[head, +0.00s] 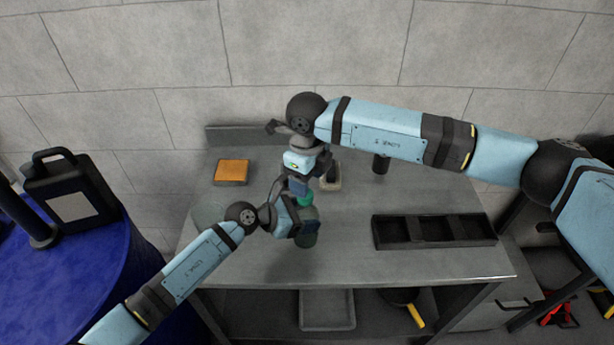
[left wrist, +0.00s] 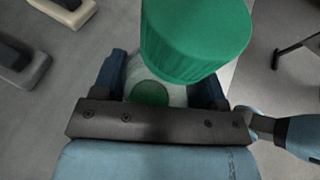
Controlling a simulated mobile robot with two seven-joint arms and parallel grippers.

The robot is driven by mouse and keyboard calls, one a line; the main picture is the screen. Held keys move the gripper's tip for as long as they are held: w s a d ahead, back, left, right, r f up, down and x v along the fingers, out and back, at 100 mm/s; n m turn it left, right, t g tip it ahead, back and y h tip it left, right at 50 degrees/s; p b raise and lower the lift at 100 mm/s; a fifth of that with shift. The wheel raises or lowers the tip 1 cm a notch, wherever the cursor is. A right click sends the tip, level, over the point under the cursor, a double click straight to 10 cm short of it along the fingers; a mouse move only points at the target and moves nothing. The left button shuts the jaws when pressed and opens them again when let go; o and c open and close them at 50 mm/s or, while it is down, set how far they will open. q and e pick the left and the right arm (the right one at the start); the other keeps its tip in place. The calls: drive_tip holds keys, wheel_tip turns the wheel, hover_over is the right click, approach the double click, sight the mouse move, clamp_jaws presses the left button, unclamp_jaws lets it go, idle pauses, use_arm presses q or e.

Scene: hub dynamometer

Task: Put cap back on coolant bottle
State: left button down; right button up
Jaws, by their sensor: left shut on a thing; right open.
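The coolant bottle (head: 307,238) stands in the middle of the grey bench, pale and translucent. My left gripper (head: 300,226) is shut on it; in the left wrist view the bottle (left wrist: 172,96) sits between the two dark fingers, with a round green patch in it. The green cap (head: 305,201) is above the bottle, and it looms large in the left wrist view (left wrist: 195,42), partly covering the bottle. I cannot tell whether the cap touches the bottle. My right gripper (head: 299,187) is open just above the cap, its fingertips partly hidden.
An orange block (head: 232,172) lies at the back left. A black compartment tray (head: 435,243) is on the right. A dark cylinder (head: 381,164) and a pale-based object (head: 331,184) stand behind. A black jug (head: 70,190) stands on a blue drum (head: 90,270). The front bench is clear.

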drive_tip(key=r+n, duration=0.1)
drive_tip(key=n, duration=0.1)
drive_tip(key=r+n, duration=0.1)
drive_tip(key=n, duration=0.1)
drive_tip(key=r+n, duration=0.1)
drive_tip(key=n, duration=0.1)
drive_tip(key=shift+w+a+r, duration=0.15)
drive_tip(key=shift+a+r, duration=0.1)
drive_tip(key=shift+r, duration=0.1)
drive_tip(key=shift+f, duration=0.1)
wheel_tip(320, 180, down, 8)
drive_tip(key=shift+r, duration=0.1)
idle(0.3)
drive_tip(key=c, duration=1)
drive_tip(key=o, duration=1.1)
drive_tip(key=shift+c, duration=0.2)
